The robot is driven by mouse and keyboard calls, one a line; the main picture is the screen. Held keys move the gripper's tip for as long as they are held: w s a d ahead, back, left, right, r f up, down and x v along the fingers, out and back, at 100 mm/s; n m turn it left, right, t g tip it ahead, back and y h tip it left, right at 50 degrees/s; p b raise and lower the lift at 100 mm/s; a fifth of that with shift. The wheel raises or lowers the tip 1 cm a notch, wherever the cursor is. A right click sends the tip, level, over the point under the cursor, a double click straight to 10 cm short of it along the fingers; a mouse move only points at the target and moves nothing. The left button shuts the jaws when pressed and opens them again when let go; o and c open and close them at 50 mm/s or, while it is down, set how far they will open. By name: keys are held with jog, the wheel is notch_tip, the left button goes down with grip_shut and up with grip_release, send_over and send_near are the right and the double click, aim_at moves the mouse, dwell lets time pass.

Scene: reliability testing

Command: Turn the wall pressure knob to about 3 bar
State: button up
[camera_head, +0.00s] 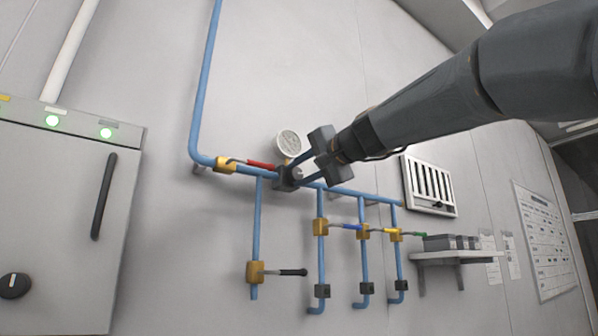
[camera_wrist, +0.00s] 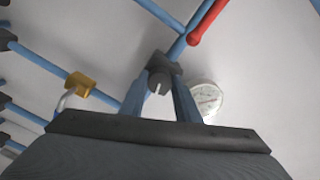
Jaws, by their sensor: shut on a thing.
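The pressure knob (camera_head: 297,173) is a small grey round knob on a dark block on the blue wall pipe. It also shows in the wrist view as a dark round piece with a light notch (camera_wrist: 158,84). My gripper (camera_head: 305,168) is at the knob, its fingers shut on the knob's sides; in the wrist view the two fingers (camera_wrist: 158,98) reach up to either side of it. The round white pressure gauge (camera_head: 288,143) is just above the knob, and in the wrist view it lies right of the fingers (camera_wrist: 207,98). Its needle reading is too small to tell.
A red-handled valve (camera_head: 258,165) is left of the knob on the same pipe. Several yellow valves with coloured handles (camera_head: 320,227) hang below. A grey cabinet (camera_head: 60,210) stands at left. A vent (camera_head: 428,186) and small shelf (camera_head: 455,258) are at right.

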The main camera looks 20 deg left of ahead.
jog(key=shift+m, duration=0.5)
jog(key=o, duration=1)
jog(key=shift+o, duration=0.2)
jog(key=b+v, duration=0.3)
jog(key=v, duration=0.4)
jog(key=shift+s+d, duration=0.2)
jog(key=shift+d, duration=0.15)
